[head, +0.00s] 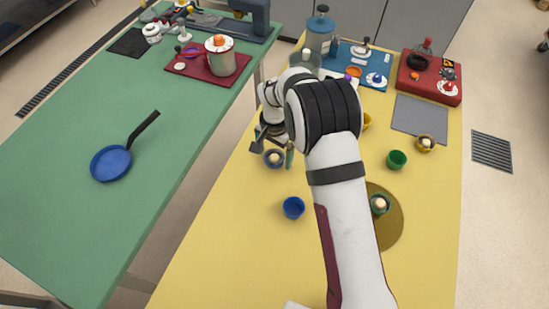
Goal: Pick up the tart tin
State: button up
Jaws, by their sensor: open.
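My gripper (273,150) is open over the left side of the yellow table. Its two fingers reach down on either side of a small grey-blue round tin (274,165) with a pale piece in it. I cannot tell whether they touch it. Other small round tins stand on the table: a blue one (293,208), a green one (397,160), a yellow one (425,149) with a pale piece in it, and a dark green one (380,211), also with a pale piece. I cannot tell which is the tart tin. My arm partly hides a yellow item (367,121).
A round olive mat (391,238) lies under the dark green tin. A grey mat (420,118), a red tray (430,86) and a blue tray (373,75) fill the back. The green table (60,210) holds a blue pan (111,163) and a pot (220,57). The front is clear.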

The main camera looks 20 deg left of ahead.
jog(key=c, duration=1.4)
